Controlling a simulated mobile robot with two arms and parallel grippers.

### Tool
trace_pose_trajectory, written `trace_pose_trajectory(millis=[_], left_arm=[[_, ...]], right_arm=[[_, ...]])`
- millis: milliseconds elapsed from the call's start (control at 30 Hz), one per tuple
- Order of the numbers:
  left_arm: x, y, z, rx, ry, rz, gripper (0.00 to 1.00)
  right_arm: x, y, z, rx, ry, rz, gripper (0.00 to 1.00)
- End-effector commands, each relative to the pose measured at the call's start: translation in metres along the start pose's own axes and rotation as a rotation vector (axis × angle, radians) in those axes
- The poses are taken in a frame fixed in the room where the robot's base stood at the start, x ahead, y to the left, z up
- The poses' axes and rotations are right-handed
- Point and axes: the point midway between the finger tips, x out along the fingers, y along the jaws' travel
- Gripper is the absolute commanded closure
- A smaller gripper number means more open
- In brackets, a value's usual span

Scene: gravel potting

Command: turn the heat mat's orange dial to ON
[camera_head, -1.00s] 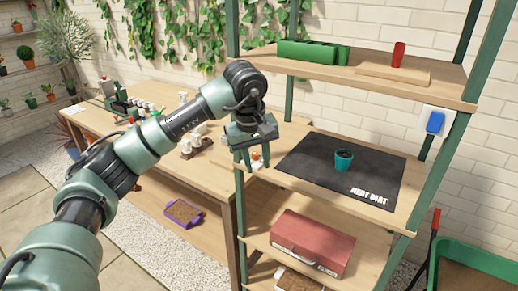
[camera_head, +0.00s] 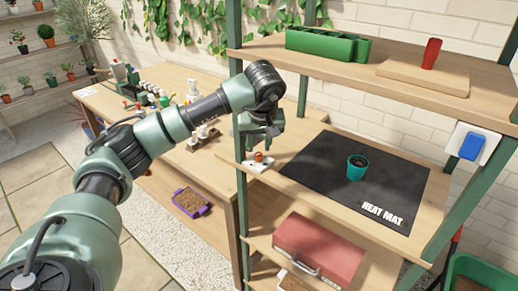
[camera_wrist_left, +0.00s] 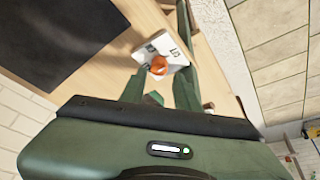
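The orange dial (camera_head: 259,156) sits on a small white plate (camera_head: 252,166) at the front left corner of the shelf, beside the black heat mat (camera_head: 320,180). My left gripper (camera_head: 257,148) is just above the dial and looks open and empty. In the left wrist view, the dial (camera_wrist_left: 159,66) shows between and slightly beyond the two spread fingers of the left gripper (camera_wrist_left: 162,80). I cannot tell whether a finger touches it. Dark lettering shows on the white plate (camera_wrist_left: 175,54), partly hidden by a finger. My right gripper is out of view.
A teal pot (camera_head: 357,168) stands on the mat. A green shelf post (camera_head: 241,195) rises close to the dial and gripper. An upper shelf (camera_head: 390,85) holds a green planter (camera_head: 320,45) and a red object (camera_head: 431,54). A red box (camera_head: 318,250) lies below.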

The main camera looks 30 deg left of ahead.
Motion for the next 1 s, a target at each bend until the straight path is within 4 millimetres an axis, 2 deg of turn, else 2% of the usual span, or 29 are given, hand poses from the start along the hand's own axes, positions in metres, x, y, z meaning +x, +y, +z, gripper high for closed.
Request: trace_pose_trajectory(millis=[100, 233, 400, 633, 667, 700, 767, 1000], left_arm=[[0.020, -0.001, 0.000, -0.001, -0.003, -0.002, 0.69], [0.035, 0.000, 0.000, -0.001, -0.002, -0.001, 0.69], [0.043, 0.000, 0.000, -0.001, 0.000, 0.000, 0.69], [0.044, 0.000, 0.000, -0.001, 0.000, 0.001, 0.69], [0.044, 0.000, 0.000, -0.001, 0.000, 0.001, 0.74], [0.044, 0.000, 0.000, -0.001, 0.000, 0.001, 0.85], [0.044, 0.000, 0.000, -0.001, 0.000, 0.001, 1.00], [0.043, 0.000, 0.000, -0.009, 0.000, -0.003, 1.00]], right_arm=[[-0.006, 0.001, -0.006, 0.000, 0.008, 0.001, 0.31], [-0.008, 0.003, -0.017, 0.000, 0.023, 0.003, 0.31], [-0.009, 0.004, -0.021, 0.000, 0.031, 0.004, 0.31], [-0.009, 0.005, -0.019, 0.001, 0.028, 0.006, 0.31], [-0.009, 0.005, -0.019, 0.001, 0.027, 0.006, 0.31], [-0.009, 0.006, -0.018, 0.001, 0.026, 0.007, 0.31], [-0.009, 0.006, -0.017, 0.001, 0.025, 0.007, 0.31], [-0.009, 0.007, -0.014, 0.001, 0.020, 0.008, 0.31]])
